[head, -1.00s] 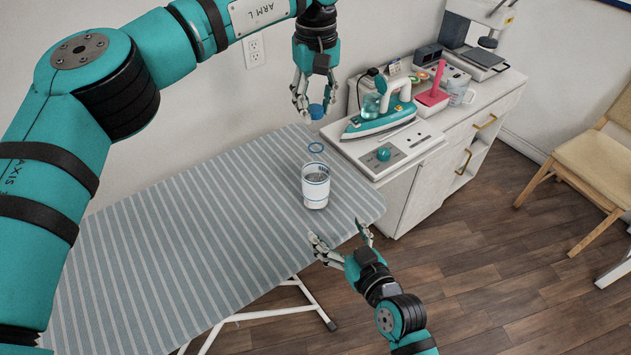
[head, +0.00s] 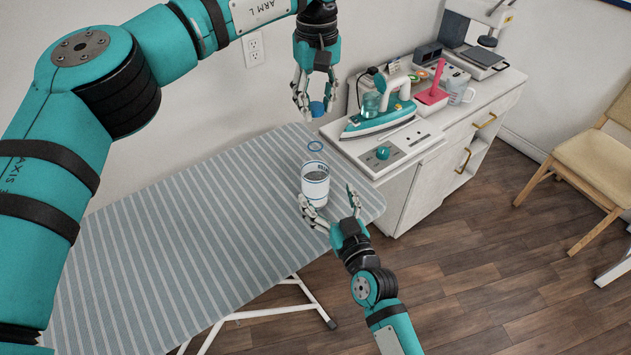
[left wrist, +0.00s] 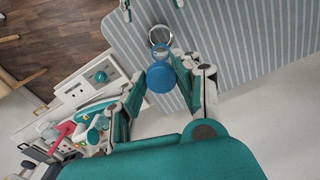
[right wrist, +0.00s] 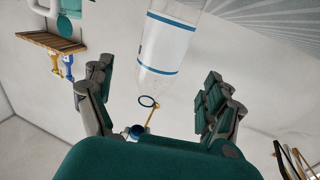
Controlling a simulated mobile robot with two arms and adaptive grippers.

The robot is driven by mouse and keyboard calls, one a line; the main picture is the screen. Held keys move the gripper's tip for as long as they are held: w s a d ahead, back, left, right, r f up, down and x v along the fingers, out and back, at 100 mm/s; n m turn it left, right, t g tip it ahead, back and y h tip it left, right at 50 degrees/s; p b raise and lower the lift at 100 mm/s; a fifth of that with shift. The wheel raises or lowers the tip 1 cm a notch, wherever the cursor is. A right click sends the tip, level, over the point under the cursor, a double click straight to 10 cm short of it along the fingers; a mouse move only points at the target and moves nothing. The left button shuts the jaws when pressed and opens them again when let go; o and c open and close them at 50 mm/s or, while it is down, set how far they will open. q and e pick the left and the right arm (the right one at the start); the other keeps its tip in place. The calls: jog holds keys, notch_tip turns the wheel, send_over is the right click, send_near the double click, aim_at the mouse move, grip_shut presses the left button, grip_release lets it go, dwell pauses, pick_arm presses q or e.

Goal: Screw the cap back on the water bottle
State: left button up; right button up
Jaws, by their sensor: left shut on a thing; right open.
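The water bottle (head: 315,192), pale with blue bands, stands open and upright near the right end of the ironing board. The blue cap (head: 317,109) is held in my left gripper (head: 316,99), above the bottle and a little farther back. The cap (left wrist: 160,78) also shows between the left fingers in the left wrist view, apart from the bottle. My right gripper (head: 334,206) is open at the bottle's near side. In the right wrist view the bottle (right wrist: 167,50) appears ahead between the spread fingers; I cannot tell if they touch it.
The striped ironing board (head: 170,230) has free room to the left. A white cabinet (head: 405,190) stands behind its right end, bearing a teal iron (head: 375,120), a pink item (head: 433,92) and a sewing machine (head: 490,20). A chair (head: 595,165) is at the right.

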aim_at(315, 174)
jog(key=x, duration=0.8)
jog(key=shift+a, duration=0.1)
jog(key=c, duration=1.8)
pick_arm(q)
jog(key=shift+f, duration=2.5)
jog(key=shift+f, duration=0.1)
jog(key=shift+f, duration=0.75)
jog(key=shift+f, duration=0.6)
pick_arm(e)
jog(key=shift+f, duration=0.1)
grip_shut()
